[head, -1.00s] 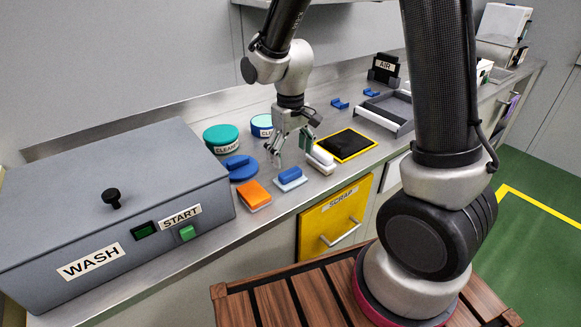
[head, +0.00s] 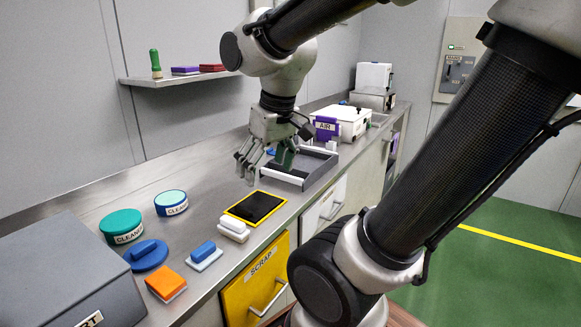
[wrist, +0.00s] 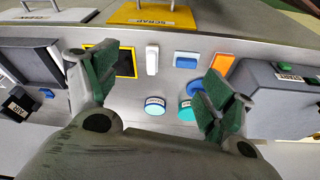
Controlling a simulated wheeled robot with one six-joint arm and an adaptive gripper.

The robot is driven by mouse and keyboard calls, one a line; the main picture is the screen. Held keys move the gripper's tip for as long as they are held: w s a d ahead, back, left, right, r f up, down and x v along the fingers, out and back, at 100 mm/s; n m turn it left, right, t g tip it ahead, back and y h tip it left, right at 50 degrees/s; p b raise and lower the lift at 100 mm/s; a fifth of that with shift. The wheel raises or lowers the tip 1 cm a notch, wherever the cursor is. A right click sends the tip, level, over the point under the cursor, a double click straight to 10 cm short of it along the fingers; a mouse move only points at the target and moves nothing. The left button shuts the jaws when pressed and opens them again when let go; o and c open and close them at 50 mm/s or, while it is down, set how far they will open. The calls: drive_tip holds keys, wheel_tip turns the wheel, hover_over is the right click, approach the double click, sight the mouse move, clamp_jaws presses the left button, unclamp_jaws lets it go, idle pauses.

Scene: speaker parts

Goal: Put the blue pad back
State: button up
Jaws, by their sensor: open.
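A pad with a blue grip and pale base (head: 205,254) lies on the steel counter, between an orange pad (head: 166,284) and a white one (head: 234,228). It also shows in the wrist view (wrist: 186,61). A round blue piece with a bar grip (head: 148,256) lies behind the orange pad; I cannot tell which blue piece the task names. My gripper (head: 247,176) is open and empty above the counter, behind the yellow-edged black mat (head: 257,207). Its spread fingers also show in the wrist view (wrist: 158,88), with no pad between them.
Two round cleaner tins (head: 122,226) (head: 171,203) stand behind the pads. The grey wash box (head: 65,275) is at the left. A wall shelf (head: 180,88) holds several items.

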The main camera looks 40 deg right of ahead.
drive_tip(key=s+d+r+m+t, duration=0.1)
drive_tip(key=s+d, duration=0.1)
drive_tip(key=s, duration=0.3)
drive_tip(key=shift+s+d+r, duration=0.15)
drive_tip(key=shift+s+d, duration=0.1)
drive_tip(key=shift+s, duration=0.15)
